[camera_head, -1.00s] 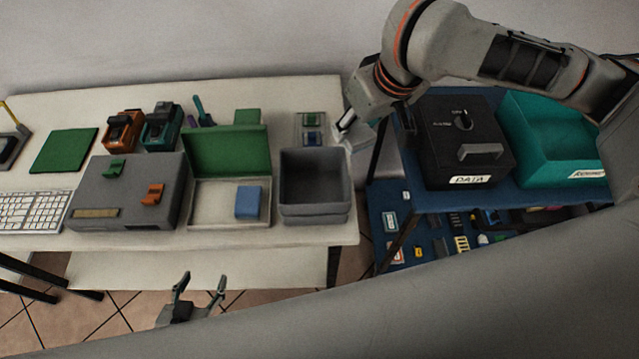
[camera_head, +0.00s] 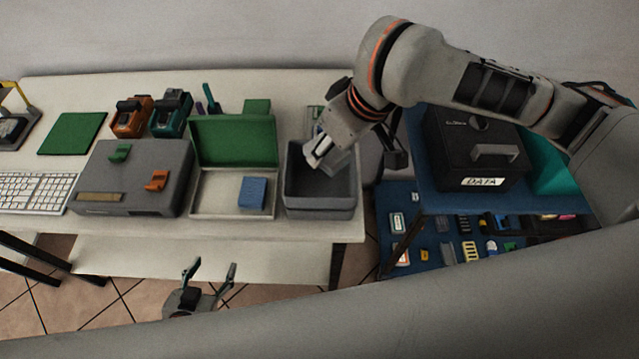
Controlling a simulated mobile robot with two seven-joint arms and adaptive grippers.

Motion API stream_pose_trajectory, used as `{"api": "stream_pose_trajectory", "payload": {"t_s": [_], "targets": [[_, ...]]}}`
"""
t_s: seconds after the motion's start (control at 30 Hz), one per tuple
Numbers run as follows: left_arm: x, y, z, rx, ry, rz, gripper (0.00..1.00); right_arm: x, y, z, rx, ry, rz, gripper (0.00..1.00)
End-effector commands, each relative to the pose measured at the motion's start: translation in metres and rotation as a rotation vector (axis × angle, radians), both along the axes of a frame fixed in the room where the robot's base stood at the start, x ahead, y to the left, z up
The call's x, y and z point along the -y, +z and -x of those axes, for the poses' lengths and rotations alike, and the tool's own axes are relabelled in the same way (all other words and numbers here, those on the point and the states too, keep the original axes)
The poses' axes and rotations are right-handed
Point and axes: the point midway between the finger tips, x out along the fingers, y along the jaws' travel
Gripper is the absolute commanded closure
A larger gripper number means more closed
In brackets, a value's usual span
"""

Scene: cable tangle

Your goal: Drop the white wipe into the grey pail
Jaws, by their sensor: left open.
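The grey pail (camera_head: 322,205) is an open square bin at the front right of the white table. My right gripper (camera_head: 322,160) points down over the pail's opening, by its back left part. A small white piece shows at its tips. I cannot tell whether this is the white wipe or part of the fingers, nor whether they are shut. I make out no white wipe elsewhere. My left gripper (camera_head: 208,275) is open and empty, low in front of the table, with its two fingers apart and pointing up.
A tray with a green lid (camera_head: 235,142) and a blue block (camera_head: 252,193) stands left of the pail. A grey box (camera_head: 130,178) and a keyboard (camera_head: 35,190) are farther left. A black box (camera_head: 478,150) stands on a blue shelf (camera_head: 440,200) to the right.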

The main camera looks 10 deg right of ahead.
Motion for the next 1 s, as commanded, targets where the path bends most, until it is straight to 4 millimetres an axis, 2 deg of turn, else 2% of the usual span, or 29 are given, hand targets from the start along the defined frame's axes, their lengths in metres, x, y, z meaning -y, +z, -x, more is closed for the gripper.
{"api": "stream_pose_trajectory", "payload": {"t_s": [0.13,0.4,0.43,0.5,0.87,1.0], "targets": [[0.010,0.011,-0.009,0.033,-0.016,0.015,0.44,0.000,-0.004,0.000,0.001,0.000,-0.001,0.78],[0.008,0.013,-0.009,0.037,-0.018,0.010,0.44,0.000,-0.004,0.000,0.001,0.000,-0.001,0.78],[0.008,0.013,-0.009,0.035,-0.018,0.009,0.44,0.000,-0.004,0.000,0.001,0.000,-0.001,0.55],[0.007,0.011,-0.008,0.032,-0.017,0.008,0.44,0.000,-0.004,0.000,0.001,-0.001,-0.001,0.41],[0.004,0.005,-0.003,0.020,-0.017,0.001,0.44,0.001,-0.003,0.000,0.001,0.000,0.000,0.41],[0.005,0.006,-0.004,0.022,-0.017,0.002,0.44,0.003,0.005,0.002,0.004,0.000,0.000,0.41]]}}
